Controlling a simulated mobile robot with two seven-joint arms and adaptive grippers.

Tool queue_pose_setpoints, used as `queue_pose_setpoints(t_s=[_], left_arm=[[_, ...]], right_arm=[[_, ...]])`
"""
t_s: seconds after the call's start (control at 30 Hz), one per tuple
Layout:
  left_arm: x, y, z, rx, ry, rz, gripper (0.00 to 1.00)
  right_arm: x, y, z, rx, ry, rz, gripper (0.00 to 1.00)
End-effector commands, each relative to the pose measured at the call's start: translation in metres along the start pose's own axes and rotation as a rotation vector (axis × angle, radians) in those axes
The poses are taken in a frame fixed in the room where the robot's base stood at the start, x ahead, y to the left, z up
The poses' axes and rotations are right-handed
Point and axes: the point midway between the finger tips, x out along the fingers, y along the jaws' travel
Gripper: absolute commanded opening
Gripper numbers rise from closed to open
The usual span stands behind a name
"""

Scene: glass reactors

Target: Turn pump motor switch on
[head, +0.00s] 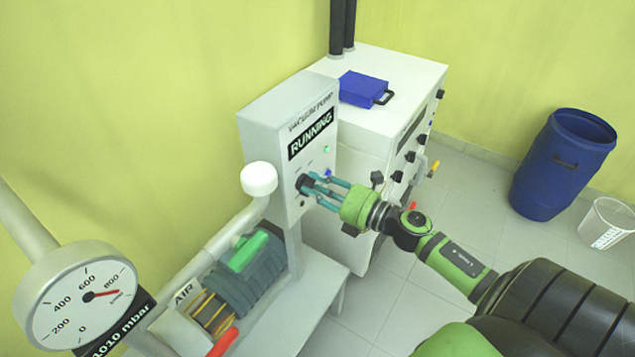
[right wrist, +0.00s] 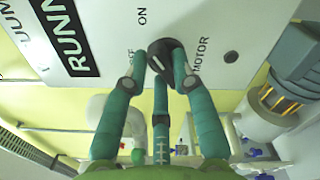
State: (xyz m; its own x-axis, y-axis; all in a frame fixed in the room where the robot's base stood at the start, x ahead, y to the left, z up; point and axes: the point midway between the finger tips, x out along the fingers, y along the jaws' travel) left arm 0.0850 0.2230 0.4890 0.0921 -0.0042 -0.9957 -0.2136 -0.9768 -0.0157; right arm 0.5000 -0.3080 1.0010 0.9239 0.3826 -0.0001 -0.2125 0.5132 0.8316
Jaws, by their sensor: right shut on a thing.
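The vacuum pump control box (head: 262,135) stands upright on the pump's bench, and its display (head: 310,135) reads RUNNING. A small green light (head: 327,149) shows below the display. The black motor switch (head: 304,184) is low on the box's front face. In the right wrist view the switch knob (right wrist: 158,47) sits between the printed words ON and MOTOR. My right gripper (head: 311,186) is shut on the knob, its teal fingers around it; it also shows in the right wrist view (right wrist: 160,62). The fingers partly hide the knob, so its exact pointer direction is unclear. My left gripper is out of view.
The pump (head: 255,275) with a green handle sits below the box. A gauge (head: 75,295) with a "1010 mbar" label is at the lower left. A white cabinet (head: 410,80) with knobs stands behind my gripper.

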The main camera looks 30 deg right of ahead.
Motion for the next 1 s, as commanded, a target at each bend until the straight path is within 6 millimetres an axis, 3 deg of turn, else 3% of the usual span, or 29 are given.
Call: queue_pose_setpoints(t_s=[0.7,0.73,0.8,1.0], left_arm=[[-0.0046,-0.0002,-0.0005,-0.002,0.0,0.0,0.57],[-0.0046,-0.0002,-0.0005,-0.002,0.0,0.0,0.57],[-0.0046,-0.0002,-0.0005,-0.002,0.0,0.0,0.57],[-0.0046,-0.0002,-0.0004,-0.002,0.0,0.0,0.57]], right_arm=[[0.0002,-0.0002,0.001,0.084,-0.001,0.001,0.0],[0.0002,-0.0002,0.001,0.084,-0.001,0.001,0.3],[0.0002,-0.0002,0.001,0.084,-0.001,0.001,0.5],[0.0001,-0.0004,0.0008,0.082,-0.001,0.0,0.5]])
